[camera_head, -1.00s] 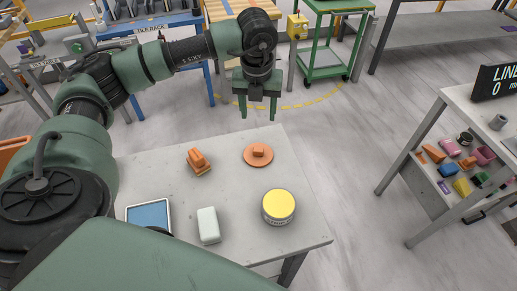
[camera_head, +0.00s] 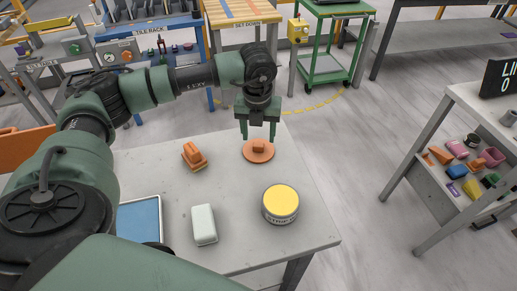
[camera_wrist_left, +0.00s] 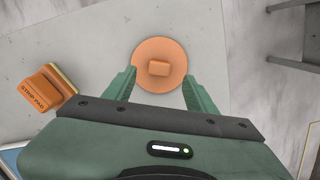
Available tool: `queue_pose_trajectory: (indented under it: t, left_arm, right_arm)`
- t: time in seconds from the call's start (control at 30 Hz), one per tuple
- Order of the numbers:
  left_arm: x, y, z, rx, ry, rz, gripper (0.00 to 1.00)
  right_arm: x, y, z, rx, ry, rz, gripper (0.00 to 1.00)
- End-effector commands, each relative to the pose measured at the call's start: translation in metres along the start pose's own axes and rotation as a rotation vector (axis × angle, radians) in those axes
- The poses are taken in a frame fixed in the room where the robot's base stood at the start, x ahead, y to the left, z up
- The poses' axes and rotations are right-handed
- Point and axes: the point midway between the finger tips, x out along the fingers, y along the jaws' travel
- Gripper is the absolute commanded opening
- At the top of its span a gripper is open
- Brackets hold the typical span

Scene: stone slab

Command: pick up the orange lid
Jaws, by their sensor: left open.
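The orange lid (camera_head: 259,152) is a flat round disc with a small block-shaped knob, lying on the grey stone slab (camera_head: 160,178) near its far edge. It also shows in the left wrist view (camera_wrist_left: 160,66), with the knob between the lines of the two fingers. My left gripper (camera_head: 258,138) is open and empty, pointing down just above the lid. I cannot tell the exact height of the tips. My right gripper is not in view.
An orange strip pad block (camera_head: 194,156) stands left of the lid. A yellow-topped tin (camera_head: 281,204), a white block (camera_head: 204,224) and a blue-faced tray (camera_head: 140,220) sit nearer. The slab between the lid and tin is clear.

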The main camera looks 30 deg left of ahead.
Motion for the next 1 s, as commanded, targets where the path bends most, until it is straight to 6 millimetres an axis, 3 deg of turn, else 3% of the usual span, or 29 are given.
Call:
queue_pose_trajectory:
  t: [0.1, 0.23, 0.53, 0.57, 0.7, 0.77, 1.0]
  left_arm:
    - [0.016, 0.002, 0.001, 0.001, 0.005, 0.003, 0.56]
    - [0.035, 0.001, 0.001, 0.001, 0.004, 0.001, 0.56]
    - [0.042, 0.001, 0.002, 0.001, 0.001, -0.001, 0.56]
    - [0.042, 0.001, 0.002, 0.001, 0.001, -0.001, 0.54]
    - [0.042, 0.001, 0.002, 0.001, 0.001, -0.001, 0.15]
    - [0.042, 0.001, 0.002, 0.001, 0.001, -0.001, 0.00]
    - [0.042, 0.001, 0.002, 0.001, 0.001, -0.001, 0.00]
  right_arm:
    - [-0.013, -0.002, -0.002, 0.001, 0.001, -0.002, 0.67]
    - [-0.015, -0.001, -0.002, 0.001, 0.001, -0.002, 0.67]
    - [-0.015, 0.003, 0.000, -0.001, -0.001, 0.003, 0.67]
    - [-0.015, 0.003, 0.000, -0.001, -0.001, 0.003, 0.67]
    - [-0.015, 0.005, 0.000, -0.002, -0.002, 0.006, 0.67]
    - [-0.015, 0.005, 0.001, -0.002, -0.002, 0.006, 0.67]
    - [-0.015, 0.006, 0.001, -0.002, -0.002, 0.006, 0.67]
